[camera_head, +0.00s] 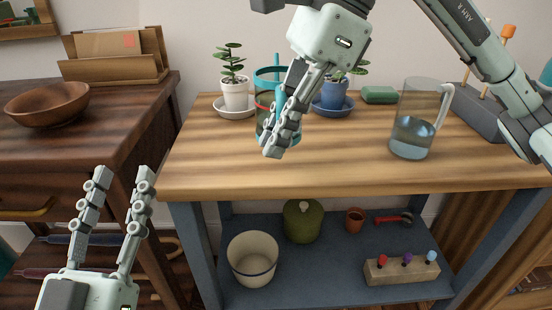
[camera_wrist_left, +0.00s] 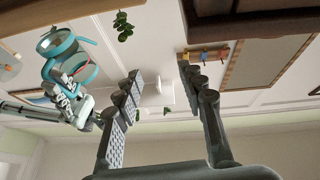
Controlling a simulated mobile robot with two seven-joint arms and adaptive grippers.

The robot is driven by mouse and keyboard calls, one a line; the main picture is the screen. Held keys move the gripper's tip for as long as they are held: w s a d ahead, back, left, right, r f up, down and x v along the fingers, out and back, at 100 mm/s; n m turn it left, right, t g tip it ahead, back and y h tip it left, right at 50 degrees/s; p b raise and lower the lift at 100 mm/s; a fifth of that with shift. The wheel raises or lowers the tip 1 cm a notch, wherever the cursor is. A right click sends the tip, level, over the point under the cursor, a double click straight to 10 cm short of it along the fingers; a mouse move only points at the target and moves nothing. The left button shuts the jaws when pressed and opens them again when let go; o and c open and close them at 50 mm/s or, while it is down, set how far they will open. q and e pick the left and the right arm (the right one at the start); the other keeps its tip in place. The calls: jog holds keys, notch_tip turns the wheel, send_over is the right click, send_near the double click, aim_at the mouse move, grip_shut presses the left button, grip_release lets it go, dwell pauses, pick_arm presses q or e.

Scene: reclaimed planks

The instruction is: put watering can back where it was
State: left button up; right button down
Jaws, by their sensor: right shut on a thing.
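The watering can (camera_head: 266,77), teal-rimmed with a see-through body, is over the back left part of the plank worktop (camera_head: 350,172). My right gripper (camera_head: 274,145) is shut on it and hides much of its body. Whether its base touches the wood I cannot tell. The can also shows in the left wrist view (camera_wrist_left: 57,44), at the upper left, with my right gripper (camera_wrist_left: 70,101) against it. My left gripper (camera_head: 121,178) is open and empty, left of the worktop's front edge; its parted fingers also show in the left wrist view (camera_wrist_left: 160,75).
A white-potted plant (camera_head: 236,95) stands left of the can and a blue-potted one (camera_head: 334,95) right. A clear jug (camera_head: 411,130) holding water and a green block (camera_head: 379,95) are further right. A wooden bowl (camera_head: 47,106) sits on the left cabinet. The worktop's front is clear.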

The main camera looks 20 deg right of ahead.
pick_arm(q)
jog(key=shift+s+a+r+t+b, duration=0.15)
jog(key=shift+r+t+b, duration=0.05)
jog(key=shift+r+t, duration=0.2)
jog(key=shift+s+a+r+t+b, duration=0.15)
jog(key=shift+r+t, duration=0.15)
jog(key=shift+r, duration=0.15)
pick_arm(e)
jog(key=f, duration=0.2)
jog(key=w+f, duration=0.1)
jog(key=f, duration=0.1)
jog(key=shift+f, duration=0.25)
pick_arm(q)
jog(key=shift+s+r, duration=0.1)
pick_arm(e)
jog(key=shift+f, duration=0.15)
jog(key=c, duration=2)
grip_release()
jog(key=shift+c, duration=0.2)
jog(key=o, duration=0.4)
pick_arm(q)
jog(key=shift+a+r+t, duration=0.1)
jog(key=shift+r+t, duration=0.05)
jog(key=shift+t, duration=0.15)
pick_arm(e)
jog(key=shift+o, duration=0.2)
